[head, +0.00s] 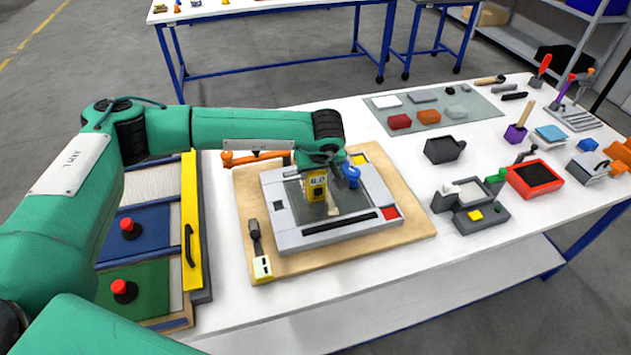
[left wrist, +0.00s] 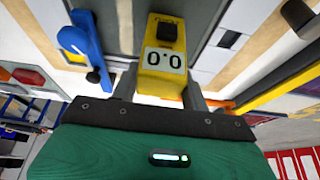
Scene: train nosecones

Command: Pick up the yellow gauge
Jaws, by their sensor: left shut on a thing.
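The yellow gauge (head: 317,187) is upright over the glass middle of a grey framed unit (head: 350,236). In the left wrist view the gauge (left wrist: 163,42) shows a 0.0 display and a black knob. My left gripper (head: 321,166) comes down on it from above and is shut on it, with one finger on each side in the wrist view (left wrist: 162,88). I cannot tell whether the gauge's lower end touches the unit. My right gripper is not in view.
A blue clamp-like part (head: 350,175) stands close beside the gauge. A wooden board (head: 420,228) lies under the unit, with a pale yellow block (head: 262,268) at its front left. A yellow-edged case (head: 190,225) is at left. Several tools and trays fill the table's right side.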

